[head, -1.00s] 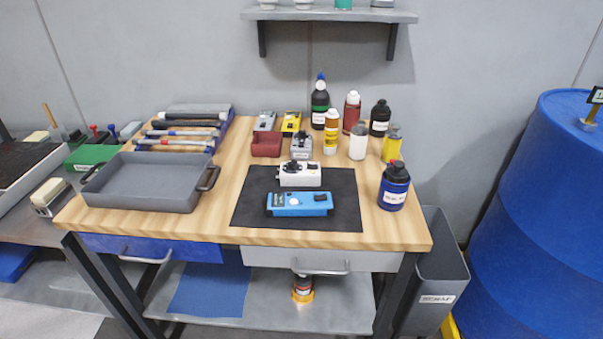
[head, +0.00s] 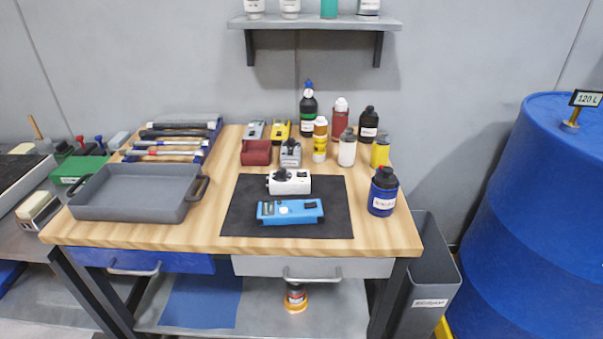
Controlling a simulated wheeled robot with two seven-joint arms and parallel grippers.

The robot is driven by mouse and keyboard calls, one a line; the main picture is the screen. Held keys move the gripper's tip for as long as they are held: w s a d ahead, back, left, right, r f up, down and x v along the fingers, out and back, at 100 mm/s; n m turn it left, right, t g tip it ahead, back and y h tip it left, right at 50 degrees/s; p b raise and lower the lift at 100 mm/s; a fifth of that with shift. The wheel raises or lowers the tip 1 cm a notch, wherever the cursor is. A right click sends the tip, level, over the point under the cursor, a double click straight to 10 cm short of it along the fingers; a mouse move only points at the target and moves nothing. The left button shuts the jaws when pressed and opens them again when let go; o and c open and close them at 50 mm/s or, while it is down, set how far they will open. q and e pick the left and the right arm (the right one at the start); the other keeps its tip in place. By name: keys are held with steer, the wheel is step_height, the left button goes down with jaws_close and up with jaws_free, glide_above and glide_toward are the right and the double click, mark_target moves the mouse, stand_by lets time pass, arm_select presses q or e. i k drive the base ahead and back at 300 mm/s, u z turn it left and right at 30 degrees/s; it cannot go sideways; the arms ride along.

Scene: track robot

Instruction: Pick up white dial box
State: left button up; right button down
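The white dial box (head: 291,182) sits on the black mat (head: 240,215) on the wooden workbench, with a dark dial on its top. A blue box (head: 290,212) with a pale round button lies on the mat just in front of it. Neither of my grippers shows in the head view.
A grey tray (head: 130,213) stands at the left of the bench (head: 210,165). Behind the mat are a dark red bin (head: 256,153) and a grey device (head: 290,154). Several bottles stand at the back right; a blue bottle (head: 383,193) is right of the mat. A blue barrel (head: 530,220) stands right.

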mark_target(291, 185)
steer(key=u, duration=1.2)
steer(key=i, duration=0.5)
steer(key=z, duration=1.1)
steer(key=i, duration=0.5)
steer(key=z, duration=0.05)
steer(key=k, duration=0.95)
steer(key=i, duration=0.95)
